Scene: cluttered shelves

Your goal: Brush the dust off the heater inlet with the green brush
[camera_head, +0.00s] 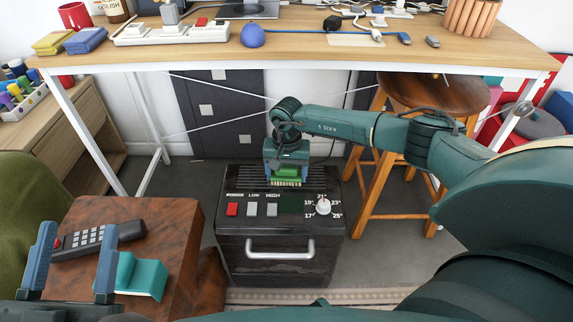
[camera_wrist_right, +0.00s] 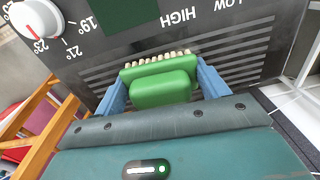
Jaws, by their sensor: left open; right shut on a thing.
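The heater (camera_head: 285,240) is a dark box on the floor under the desk, with red and grey buttons, a dial and a front handle. Its inlet (camera_head: 325,178) is the slotted grille on top; the slots also show in the right wrist view (camera_wrist_right: 240,60). My right gripper (camera_head: 286,170) is shut on the green brush (camera_wrist_right: 160,88), whose pale bristles face the grille. The brush is at the grille; I cannot tell whether the bristles touch it. No dust can be made out. My left gripper (camera_head: 75,262) is open and empty at lower left, above the small wooden table.
The small brown table (camera_head: 180,225) holds a dark remote-like handset (camera_head: 100,238) and a teal object (camera_head: 140,277). The cluttered desk (camera_head: 300,45) overhangs behind the heater. A wooden stool (camera_head: 432,95) stands right of it, behind my right arm.

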